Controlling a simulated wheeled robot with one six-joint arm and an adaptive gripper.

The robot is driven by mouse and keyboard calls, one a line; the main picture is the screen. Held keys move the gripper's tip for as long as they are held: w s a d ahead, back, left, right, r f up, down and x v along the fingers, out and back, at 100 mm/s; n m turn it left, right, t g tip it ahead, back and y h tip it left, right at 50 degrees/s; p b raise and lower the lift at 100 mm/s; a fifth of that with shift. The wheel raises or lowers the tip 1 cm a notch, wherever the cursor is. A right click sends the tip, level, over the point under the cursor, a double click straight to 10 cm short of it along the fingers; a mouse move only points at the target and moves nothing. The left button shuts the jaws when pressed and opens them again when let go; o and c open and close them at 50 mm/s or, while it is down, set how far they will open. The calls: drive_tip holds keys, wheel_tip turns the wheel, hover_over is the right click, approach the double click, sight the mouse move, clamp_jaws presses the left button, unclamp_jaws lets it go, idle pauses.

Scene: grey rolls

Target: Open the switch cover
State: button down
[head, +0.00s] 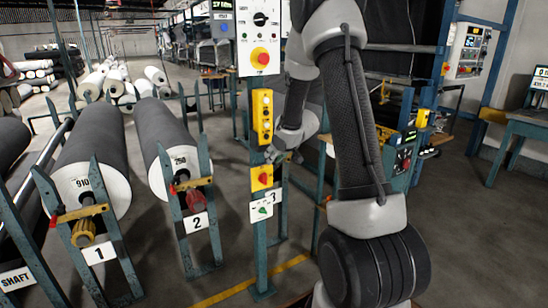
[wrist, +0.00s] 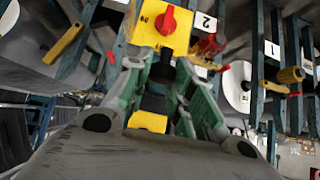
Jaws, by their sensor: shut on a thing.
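A yellow switch box (head: 261,178) with a red rotary knob is on the blue post. In the wrist view its yellow face (wrist: 150,38) and red knob (wrist: 172,19) fill the top middle. My gripper (head: 273,156) is just above this box, in front of the post. In the wrist view my gripper (wrist: 161,66) has its green fingers drawn together at the box's near edge, on a small dark part (wrist: 160,73). The fingers hide much of that part, and I cannot tell whether it is the cover. No open cover is clearly visible.
A yellow push-button box (head: 263,117) is above my gripper, and a white panel (head: 252,50) is higher on the post. A green-knob panel (head: 261,209) is below. Large grey rolls (head: 93,150) on blue stands are left. The floor before the post is clear.

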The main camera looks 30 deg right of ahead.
drive_tip(key=c, duration=1.2)
unclamp_jaws()
drive_tip(key=shift+w, duration=0.1)
drive_tip(key=v, duration=1.2)
drive_tip(key=shift+a, duration=0.1)
